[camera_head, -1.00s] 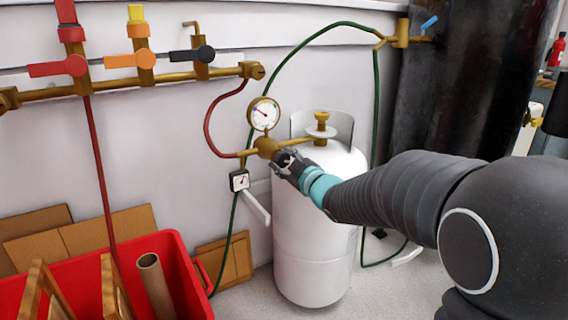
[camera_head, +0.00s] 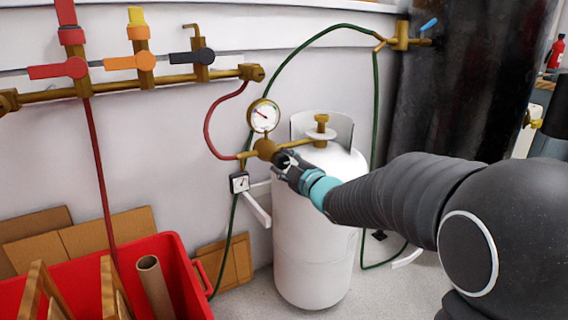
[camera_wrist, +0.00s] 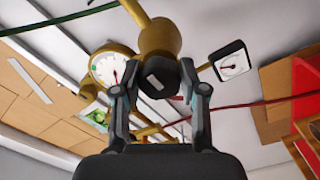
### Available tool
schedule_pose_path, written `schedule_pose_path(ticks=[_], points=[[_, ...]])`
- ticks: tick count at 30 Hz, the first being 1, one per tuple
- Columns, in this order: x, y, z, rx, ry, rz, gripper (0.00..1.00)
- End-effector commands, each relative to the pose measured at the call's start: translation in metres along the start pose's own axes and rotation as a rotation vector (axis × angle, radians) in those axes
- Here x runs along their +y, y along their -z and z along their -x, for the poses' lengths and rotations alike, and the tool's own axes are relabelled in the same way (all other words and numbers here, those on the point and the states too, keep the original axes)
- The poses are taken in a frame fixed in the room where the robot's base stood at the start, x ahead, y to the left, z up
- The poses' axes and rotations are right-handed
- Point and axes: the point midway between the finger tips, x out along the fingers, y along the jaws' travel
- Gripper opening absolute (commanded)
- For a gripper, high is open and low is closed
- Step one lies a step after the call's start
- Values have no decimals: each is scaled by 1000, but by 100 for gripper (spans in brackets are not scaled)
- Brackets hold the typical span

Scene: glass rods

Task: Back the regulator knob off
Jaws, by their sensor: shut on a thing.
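The regulator is a brass body (camera_head: 265,149) beside the white cylinder in the head view; its brass body fills the top middle of the wrist view (camera_wrist: 157,38). Its knob is a dark cap with a pale mark (camera_wrist: 155,82), mostly hidden by my gripper in the head view. My gripper (camera_wrist: 160,92) is shut on the knob, one finger on each side of it. In the head view my gripper (camera_head: 286,163) meets the regulator from the right. A round white gauge (camera_head: 264,115) stands above the regulator, and a small square gauge (camera_head: 239,182) hangs below it.
The white gas cylinder (camera_head: 310,235) stands right behind my gripper. Red (camera_head: 209,125) and green (camera_head: 297,48) hoses run close by. A brass manifold with coloured valves (camera_head: 145,84) is on the wall. A red bin (camera_head: 185,270) sits at lower left.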

Motion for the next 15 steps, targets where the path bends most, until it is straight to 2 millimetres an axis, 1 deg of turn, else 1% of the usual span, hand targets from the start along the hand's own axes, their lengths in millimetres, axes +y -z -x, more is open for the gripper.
schedule_pose_path(ticks=[2, 3, 5, 6, 15], points=[[0, 0, 0, 0, -1, 1, 8], [0, 0, 0, 0, -1, 1, 47], [0, 0, 0, 0, -1, 1, 62], [0, 0, 0, 0, 0, 0, 68], [0, 0, 1, 0, 0, 0, 68]])
